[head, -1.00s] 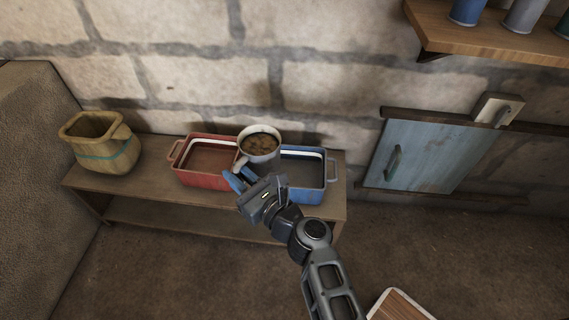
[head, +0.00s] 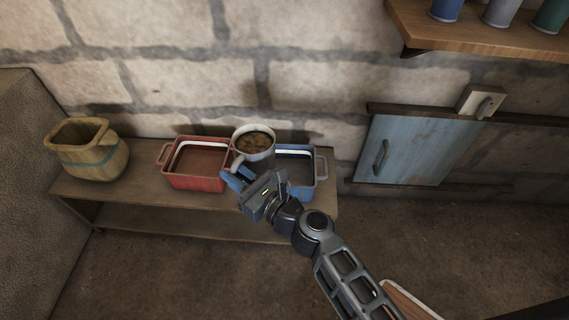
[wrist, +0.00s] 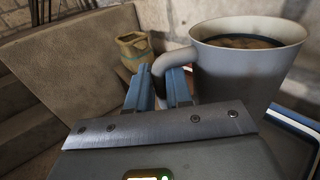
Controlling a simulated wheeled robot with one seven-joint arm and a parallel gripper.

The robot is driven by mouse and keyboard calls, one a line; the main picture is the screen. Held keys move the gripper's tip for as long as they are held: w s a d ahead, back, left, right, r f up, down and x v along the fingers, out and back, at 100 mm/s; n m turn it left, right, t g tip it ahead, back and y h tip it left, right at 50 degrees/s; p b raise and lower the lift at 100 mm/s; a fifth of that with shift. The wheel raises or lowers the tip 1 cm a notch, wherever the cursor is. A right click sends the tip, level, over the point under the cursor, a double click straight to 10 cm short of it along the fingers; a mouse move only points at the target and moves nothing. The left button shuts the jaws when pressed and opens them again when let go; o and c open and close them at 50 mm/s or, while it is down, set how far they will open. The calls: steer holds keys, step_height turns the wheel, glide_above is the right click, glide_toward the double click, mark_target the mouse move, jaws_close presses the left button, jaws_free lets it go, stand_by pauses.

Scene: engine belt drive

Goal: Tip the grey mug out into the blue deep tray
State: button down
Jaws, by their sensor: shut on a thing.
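The grey mug (head: 254,143) is upright and holds brown contents, in the head view. It is held above the gap between the red and blue trays, partly over the blue deep tray (head: 305,178). My gripper (head: 235,180) is shut on the mug's handle; in the wrist view the blue fingers (wrist: 160,88) close around the lower handle of the mug (wrist: 245,65). The mug and my gripper hide the left part of the blue tray. Its visible inside shows a white band near the rim.
A red tray (head: 197,184) stands left of the blue one on a wooden shelf unit (head: 130,184). A tan pot (head: 88,160) stands at the shelf's left end. A wall shelf (head: 480,42) with several cups is upper right, above a blue wall door (head: 420,150).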

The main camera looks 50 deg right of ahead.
steer(key=s+d+f+n+g+y, duration=0.1)
steer(key=s+d+f+n+y, duration=0.1)
steer(key=s+d, duration=0.4)
steer(key=s+d+f+n+g+y, duration=0.2)
steer(key=s+d+f+y, duration=0.3)
steer(key=d, duration=1)
steer(key=s+d+f+n+g+y, duration=0.1)
steer(key=s+d+f+n+y, duration=0.2)
steer(key=s+d, duration=0.4)
steer(key=d+f+y, duration=0.1)
steer(key=d+f, duration=0.1)
steer(key=d, duration=0.1)
steer(key=shift+s+d+f+n+g, duration=0.2)
steer(key=shift+d+f+n+g, duration=0.1)
steer(key=shift+n, duration=0.1)
steer(key=shift+r, duration=0.1)
